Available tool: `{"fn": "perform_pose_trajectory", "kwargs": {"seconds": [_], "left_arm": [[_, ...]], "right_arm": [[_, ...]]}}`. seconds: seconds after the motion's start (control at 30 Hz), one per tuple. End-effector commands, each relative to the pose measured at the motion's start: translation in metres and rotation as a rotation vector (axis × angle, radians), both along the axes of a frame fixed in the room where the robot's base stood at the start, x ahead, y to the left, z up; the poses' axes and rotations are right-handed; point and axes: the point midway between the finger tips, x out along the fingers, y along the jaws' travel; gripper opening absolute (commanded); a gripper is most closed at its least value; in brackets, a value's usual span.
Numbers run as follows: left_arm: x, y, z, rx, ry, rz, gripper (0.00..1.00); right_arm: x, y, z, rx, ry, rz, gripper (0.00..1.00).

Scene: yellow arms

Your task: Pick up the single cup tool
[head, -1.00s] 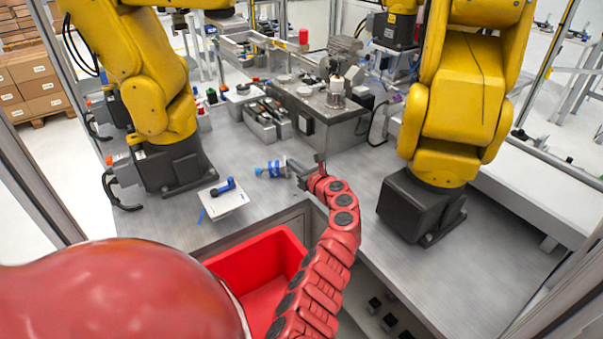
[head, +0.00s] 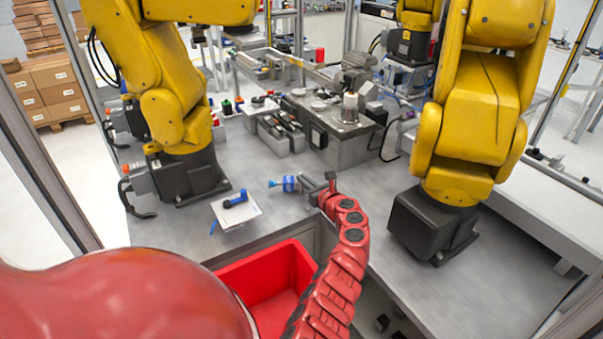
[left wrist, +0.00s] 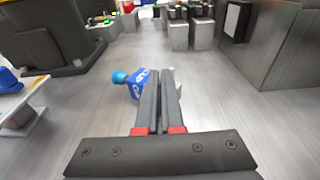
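The single cup tool (head: 290,184) has a blue body with white marks and a lighter blue cup at its left end. It is near the middle of the metal table. My left gripper (head: 309,184) is at its right end, with dark fingers close together on it. In the left wrist view, the tool (left wrist: 141,85) shows left of the fingers (left wrist: 160,75), and a pale part shows to their right. The fingers hide its middle. Whether it clears the table is hard to tell. My right gripper is not in view.
A white stand (head: 231,217) with another blue tool (head: 236,199) is to the left. A red bin (head: 262,275) is below the table's front edge. Yellow robot arms stand left (head: 170,110) and right (head: 468,110). A metal fixture block (head: 345,140) is behind.

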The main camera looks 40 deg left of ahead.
Motion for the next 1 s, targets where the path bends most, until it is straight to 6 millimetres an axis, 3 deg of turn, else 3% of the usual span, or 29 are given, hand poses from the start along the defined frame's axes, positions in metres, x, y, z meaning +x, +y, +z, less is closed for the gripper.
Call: {"fn": "perform_pose_trajectory", "kwargs": {"seconds": [0.03, 0.2, 0.4, 0.53, 1.0], "left_arm": [[-0.003, -0.014, 0.003, -0.009, 0.013, -0.008, 0.00], [-0.015, -0.057, 0.003, -0.011, 0.014, -0.011, 0.00], [-0.028, -0.096, -0.001, -0.009, 0.008, -0.005, 0.00], [-0.031, -0.105, -0.004, -0.008, 0.006, -0.003, 0.00], [-0.030, -0.104, -0.003, -0.006, 0.002, -0.002, 0.00]], "right_arm": [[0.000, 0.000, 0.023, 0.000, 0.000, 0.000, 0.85], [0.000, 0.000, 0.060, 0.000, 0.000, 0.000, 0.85], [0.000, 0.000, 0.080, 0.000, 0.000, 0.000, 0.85], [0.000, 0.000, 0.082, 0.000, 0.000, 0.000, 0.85], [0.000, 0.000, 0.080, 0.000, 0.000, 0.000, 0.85]]}}
